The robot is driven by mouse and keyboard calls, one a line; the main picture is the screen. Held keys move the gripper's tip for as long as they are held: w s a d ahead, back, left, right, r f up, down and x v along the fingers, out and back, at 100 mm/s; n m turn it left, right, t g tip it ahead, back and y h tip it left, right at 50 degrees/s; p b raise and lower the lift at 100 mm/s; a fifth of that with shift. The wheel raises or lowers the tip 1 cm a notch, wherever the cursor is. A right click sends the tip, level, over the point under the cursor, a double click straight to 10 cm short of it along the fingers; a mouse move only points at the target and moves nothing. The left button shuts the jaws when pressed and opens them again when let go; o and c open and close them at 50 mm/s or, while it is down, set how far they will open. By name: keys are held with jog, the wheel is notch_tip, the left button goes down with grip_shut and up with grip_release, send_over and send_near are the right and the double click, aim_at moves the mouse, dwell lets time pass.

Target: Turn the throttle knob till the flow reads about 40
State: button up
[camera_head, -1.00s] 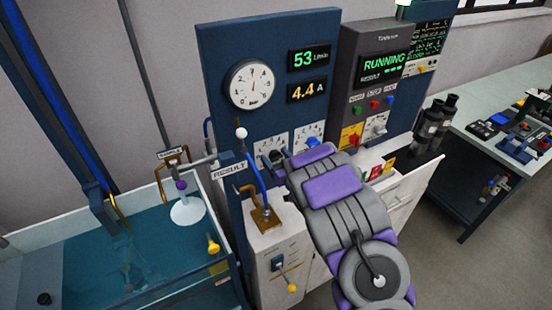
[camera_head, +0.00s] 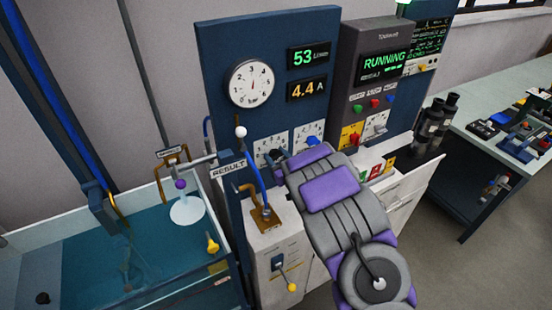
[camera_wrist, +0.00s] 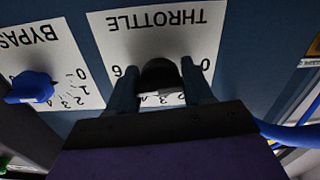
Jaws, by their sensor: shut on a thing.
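The black throttle knob (camera_wrist: 160,75) sits on its white plate marked THROTTLE (camera_wrist: 190,35), which appears upside down in the wrist view. My gripper (camera_wrist: 160,85) is shut on the knob, with one finger on each side of it. The knob's pointer and part of its scale are hidden by my gripper. In the head view my gripper (camera_head: 277,158) is at the throttle plate (camera_head: 270,147) low on the blue panel. The green flow display (camera_head: 308,56) above reads 53.
A blue bypass knob (camera_wrist: 32,87) is beside the throttle. The round pressure gauge (camera_head: 251,84) and amber display (camera_head: 307,89) reading 4.4 A are above. The pump screen (camera_head: 385,66) reads RUNNING. The water tank (camera_head: 150,285) is at left.

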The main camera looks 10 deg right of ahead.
jog(key=n+b, duration=0.1)
jog(key=n, duration=0.1)
jog(key=n+b, duration=0.2)
jog(key=shift+f+n, duration=0.2)
jog(key=shift+n, duration=0.1)
jog(key=shift+r+n+b, duration=0.1)
jog(key=shift+n+b, duration=0.7)
jog(key=shift+n, duration=0.4)
jog(key=o, duration=1)
jog(key=shift+o, duration=0.2)
jog(key=shift+s, duration=0.1)
